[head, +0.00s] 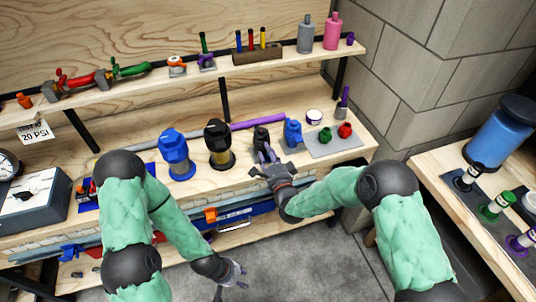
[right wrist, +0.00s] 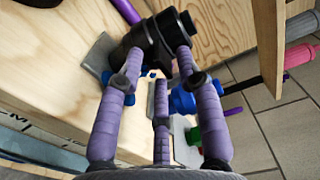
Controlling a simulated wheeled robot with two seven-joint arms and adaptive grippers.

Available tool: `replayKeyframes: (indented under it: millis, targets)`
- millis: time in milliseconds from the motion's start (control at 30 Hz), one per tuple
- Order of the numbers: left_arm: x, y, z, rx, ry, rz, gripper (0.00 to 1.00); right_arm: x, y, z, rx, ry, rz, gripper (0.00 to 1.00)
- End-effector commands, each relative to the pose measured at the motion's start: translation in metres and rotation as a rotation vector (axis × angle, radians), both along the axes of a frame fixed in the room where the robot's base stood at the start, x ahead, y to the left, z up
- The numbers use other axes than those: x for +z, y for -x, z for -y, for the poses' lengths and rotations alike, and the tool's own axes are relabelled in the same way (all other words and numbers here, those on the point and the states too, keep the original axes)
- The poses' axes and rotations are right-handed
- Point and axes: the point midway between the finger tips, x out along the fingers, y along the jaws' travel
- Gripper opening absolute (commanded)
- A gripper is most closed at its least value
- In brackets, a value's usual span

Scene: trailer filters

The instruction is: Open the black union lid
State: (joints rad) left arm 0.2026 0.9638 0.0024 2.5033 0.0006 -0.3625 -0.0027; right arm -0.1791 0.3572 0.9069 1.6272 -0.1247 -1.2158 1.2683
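The black union (head: 261,136) stands on the workbench, between a black-and-gold filter and a blue union. It also shows in the right wrist view (right wrist: 152,42) as a dark fitting with a stub at its upper right. My right gripper (head: 266,160) is at the near side of the black union. Its purple fingers (right wrist: 158,70) are spread, with the tips over the fitting's near edge; whether they touch it is unclear. My left gripper (head: 232,277) hangs low in front of the bench, empty, with its fingers apart.
A blue filter (head: 176,153) and a black-and-gold filter (head: 218,146) stand left of the union. The blue union (head: 292,131) is close on its right. A purple pipe (head: 258,123) runs behind. A grey mat (head: 334,147) holds green and red fittings.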

Motion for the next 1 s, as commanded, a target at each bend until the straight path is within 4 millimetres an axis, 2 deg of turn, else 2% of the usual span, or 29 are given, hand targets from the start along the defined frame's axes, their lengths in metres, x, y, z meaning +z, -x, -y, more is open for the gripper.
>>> replayKeyframes:
  millis: [167, 200, 300, 667, 867, 1000]
  targets:
    - [0.000, 0.000, 0.000, 0.000, 0.000, 0.000, 0.40, 0.000, 0.000, 0.000, 0.000, 0.000, 0.000, 0.36]
    - [0.000, 0.000, 0.000, 0.000, 0.000, 0.000, 0.40, 0.000, 0.000, 0.000, 0.000, 0.000, 0.000, 0.25]
    - [0.000, 0.000, 0.000, 0.000, 0.000, 0.000, 0.40, 0.000, 0.000, 0.000, 0.000, 0.000, 0.000, 0.00]
    - [0.004, 0.000, 0.000, 0.000, 0.000, 0.000, 0.40, 0.003, 0.000, 0.000, 0.000, 0.003, -0.010, 0.00]
    - [0.020, 0.000, 0.000, 0.000, 0.000, 0.000, 0.40, 0.014, 0.000, 0.000, -0.001, 0.019, -0.058, 0.00]
    - [0.040, 0.000, 0.000, 0.000, 0.000, 0.000, 0.40, 0.026, -0.002, 0.000, -0.001, 0.040, -0.119, 0.00]
